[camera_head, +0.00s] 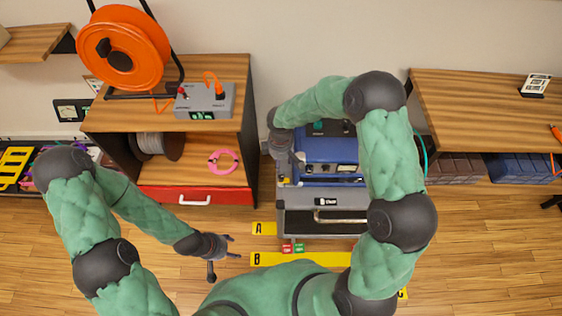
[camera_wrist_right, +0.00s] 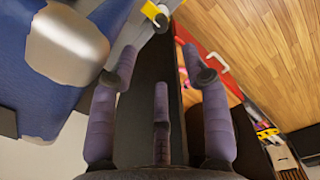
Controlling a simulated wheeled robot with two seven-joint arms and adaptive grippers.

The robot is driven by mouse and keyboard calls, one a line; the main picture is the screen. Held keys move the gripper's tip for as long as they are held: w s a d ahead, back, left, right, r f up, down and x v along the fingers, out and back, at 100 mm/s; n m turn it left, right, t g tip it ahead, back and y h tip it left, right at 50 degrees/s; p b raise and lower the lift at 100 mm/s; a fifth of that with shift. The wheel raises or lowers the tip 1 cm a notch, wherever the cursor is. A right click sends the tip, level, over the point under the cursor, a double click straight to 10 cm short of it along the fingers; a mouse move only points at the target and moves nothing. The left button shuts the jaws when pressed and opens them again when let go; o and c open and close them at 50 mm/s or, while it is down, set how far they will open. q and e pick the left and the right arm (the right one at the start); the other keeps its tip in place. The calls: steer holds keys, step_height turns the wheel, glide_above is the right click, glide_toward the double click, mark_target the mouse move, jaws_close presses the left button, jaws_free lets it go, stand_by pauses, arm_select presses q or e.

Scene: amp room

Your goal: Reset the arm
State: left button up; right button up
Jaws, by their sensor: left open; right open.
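My left gripper (camera_head: 232,246) is open and empty over the wooden floor, in front of the red drawer. My right arm bends up and over, and my right gripper (camera_head: 297,170) points down at the left side of the blue machine (camera_head: 334,150). In the right wrist view my right gripper (camera_wrist_right: 163,85) shows spread fingers with nothing between them. The blue machine (camera_wrist_right: 70,60) fills the left of that view, close beside one finger. In the head view my right wrist partly hides the gripper's fingers.
The blue machine stands on a grey cart (camera_head: 300,222). Left of it is a wooden cabinet (camera_head: 225,138) with a grey power box (camera_head: 205,103) and an orange cable reel (camera_head: 123,47) on top. A wooden bench (camera_head: 480,105) stands at right. Yellow strips (camera_head: 300,259) mark the floor.

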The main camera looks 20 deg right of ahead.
stand_by(0.3)
steer(key=s+a+f+m+y, duration=0.2)
steer(key=s+f+m, duration=0.4)
steer(key=s, duration=0.5)
steer(key=s+a+f+m+y, duration=0.2)
steer(key=s+f+m, duration=0.4)
steer(key=s, duration=0.5)
steer(key=shift+s+a+f+m, duration=0.25)
steer(key=shift+a+m, duration=0.25)
steer(key=shift+m, duration=0.4)
arm_select(q)
steer(key=c, duration=0.3)
arm_select(e)
steer(key=shift+c, duration=0.9)
arm_select(q)
steer(key=shift+d, duration=0.1)
steer(key=shift+c, duration=0.5)
arm_select(e)
steer(key=shift+d, duration=0.1)
